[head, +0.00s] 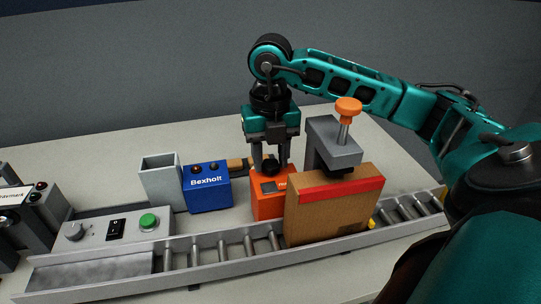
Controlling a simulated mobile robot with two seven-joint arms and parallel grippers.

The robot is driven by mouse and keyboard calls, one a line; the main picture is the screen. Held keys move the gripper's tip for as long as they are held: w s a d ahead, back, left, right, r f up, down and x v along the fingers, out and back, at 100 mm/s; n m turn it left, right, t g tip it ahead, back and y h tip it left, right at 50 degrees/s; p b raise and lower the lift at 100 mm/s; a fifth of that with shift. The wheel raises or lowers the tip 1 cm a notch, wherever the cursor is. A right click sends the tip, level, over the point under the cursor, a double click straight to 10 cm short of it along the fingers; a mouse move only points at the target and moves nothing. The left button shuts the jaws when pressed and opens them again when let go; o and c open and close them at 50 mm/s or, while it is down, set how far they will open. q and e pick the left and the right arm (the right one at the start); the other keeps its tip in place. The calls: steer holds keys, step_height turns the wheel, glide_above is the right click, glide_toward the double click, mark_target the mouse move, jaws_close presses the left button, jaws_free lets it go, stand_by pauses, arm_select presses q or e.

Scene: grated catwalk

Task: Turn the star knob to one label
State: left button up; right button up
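An orange box (267,207) stands behind the roller conveyor, partly hidden by a cardboard carton. A small dark knob (270,165), probably the star knob, shows at the top of the box. Its labels are too small to read. My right gripper (271,164) points down over the box, with one finger on each side of the knob. The fingers are apart; I cannot tell whether they touch the knob. My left gripper is out of view.
The cardboard carton (330,215) with red tape stands on the conveyor (210,264), near a grey press with an orange knob (348,106). A blue Bexholt box (208,195), a grey bin (160,185) and a control panel (97,238) with a green button stand to the left.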

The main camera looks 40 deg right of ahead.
mark_target(270, 164)
steer(key=o, duration=0.3)
steer(key=shift+o, duration=0.2)
step_height(270, 164, up, 13)
steer(key=p, duration=0.1)
steer(key=shift+p, duration=0.3)
steer(key=shift+f, duration=0.1)
steer(key=shift+s+a, duration=0.1)
stand_by(0.6)
